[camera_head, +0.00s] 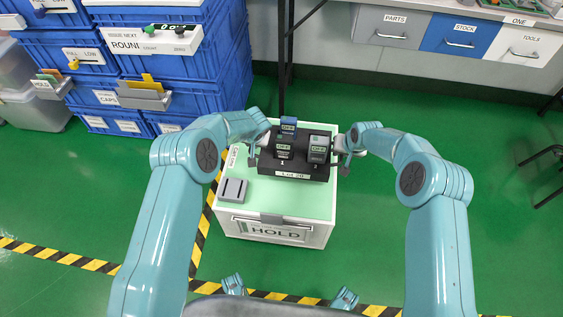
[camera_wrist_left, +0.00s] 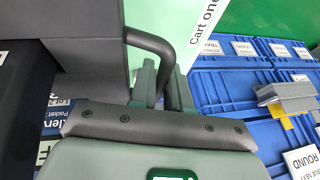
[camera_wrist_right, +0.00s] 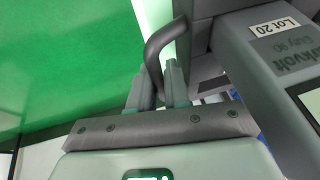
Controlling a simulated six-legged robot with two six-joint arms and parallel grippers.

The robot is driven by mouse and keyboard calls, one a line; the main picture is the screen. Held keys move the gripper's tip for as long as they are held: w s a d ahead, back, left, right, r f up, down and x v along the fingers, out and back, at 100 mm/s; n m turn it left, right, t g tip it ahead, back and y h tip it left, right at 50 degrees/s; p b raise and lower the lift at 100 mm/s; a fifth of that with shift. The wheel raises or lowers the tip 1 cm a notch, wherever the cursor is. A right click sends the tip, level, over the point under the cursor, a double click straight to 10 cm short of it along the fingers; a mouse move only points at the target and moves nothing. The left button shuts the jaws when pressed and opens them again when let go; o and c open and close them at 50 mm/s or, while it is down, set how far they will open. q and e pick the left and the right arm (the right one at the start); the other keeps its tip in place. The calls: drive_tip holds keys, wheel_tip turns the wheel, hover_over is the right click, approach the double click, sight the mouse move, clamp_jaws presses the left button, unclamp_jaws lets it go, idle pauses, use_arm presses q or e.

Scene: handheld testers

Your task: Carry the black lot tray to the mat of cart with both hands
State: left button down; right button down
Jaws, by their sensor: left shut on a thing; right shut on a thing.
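The black lot tray (camera_head: 267,164) shows in the head view over the pale green mat (camera_head: 305,206) on top of the white cart (camera_head: 318,236). I cannot tell whether it touches the mat. It carries handheld testers, among them a grey one (camera_head: 319,150) at its right. My left gripper (camera_head: 256,151) is shut on the tray's left handle, a dark bent bar (camera_wrist_left: 152,42) in the left wrist view. My right gripper (camera_head: 343,149) is shut on the right handle, which shows in the right wrist view (camera_wrist_right: 157,46).
A grey two-slot holder (camera_head: 234,190) sits on the mat, left of the tray's front. Blue crates (camera_head: 213,97) stand close behind at the left. A bench with drawers (camera_head: 460,37) is at the back right. Green floor lies open right of the cart.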

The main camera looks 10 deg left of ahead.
use_arm(q)
drive_tip(key=shift+f, duration=0.1)
use_arm(e)
drive_tip(key=shift+f, duration=0.1)
